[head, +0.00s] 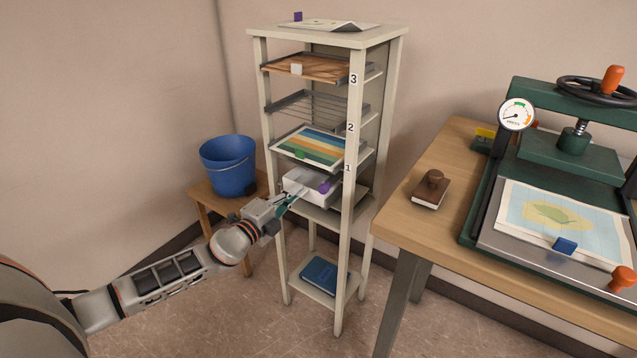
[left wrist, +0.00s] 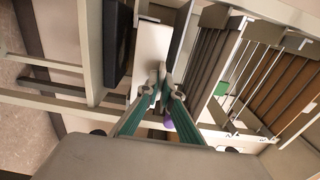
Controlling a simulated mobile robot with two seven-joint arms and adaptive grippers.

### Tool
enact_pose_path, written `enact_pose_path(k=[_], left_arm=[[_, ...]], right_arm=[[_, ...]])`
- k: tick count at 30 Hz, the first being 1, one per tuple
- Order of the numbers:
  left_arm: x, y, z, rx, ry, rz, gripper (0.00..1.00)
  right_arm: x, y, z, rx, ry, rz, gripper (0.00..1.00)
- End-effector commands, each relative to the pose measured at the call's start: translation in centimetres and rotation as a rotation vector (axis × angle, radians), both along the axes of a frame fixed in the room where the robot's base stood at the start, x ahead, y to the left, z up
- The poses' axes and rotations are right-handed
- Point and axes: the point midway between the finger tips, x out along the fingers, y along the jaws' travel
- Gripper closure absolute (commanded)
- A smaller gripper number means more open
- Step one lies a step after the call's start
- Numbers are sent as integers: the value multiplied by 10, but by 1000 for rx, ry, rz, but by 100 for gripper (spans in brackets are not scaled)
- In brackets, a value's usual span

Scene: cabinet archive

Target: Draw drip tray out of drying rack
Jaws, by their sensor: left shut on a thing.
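The drying rack (head: 343,250) is a tall pale frame with levels marked 1, 2 and 3. The white drip tray (head: 298,176) is a shallow box under level 1, with its front part sticking out of the rack. My left gripper (head: 292,196) is shut on the tray's front; its fingers (left wrist: 163,88) meet at the white tray (left wrist: 148,45) in the left wrist view. The fingers hide the exact grip point. A purple piece (head: 324,187) shows at the tray's front right. My right gripper is not in view.
A colour-striped sheet (head: 310,145) on level 1 juts out just above the tray. A blue bucket (head: 228,165) stands on a stool at the left. A wooden table (head: 410,215) with a green press (head: 575,155) is at the right. A blue book (head: 323,275) lies on the bottom shelf.

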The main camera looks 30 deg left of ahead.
Motion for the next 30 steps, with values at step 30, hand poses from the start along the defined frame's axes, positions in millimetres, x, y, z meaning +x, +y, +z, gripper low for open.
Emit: enact_pose_path(k=[30], left_arm=[[-2,0,2,0,-1,0,100]], right_arm=[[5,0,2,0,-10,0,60]])
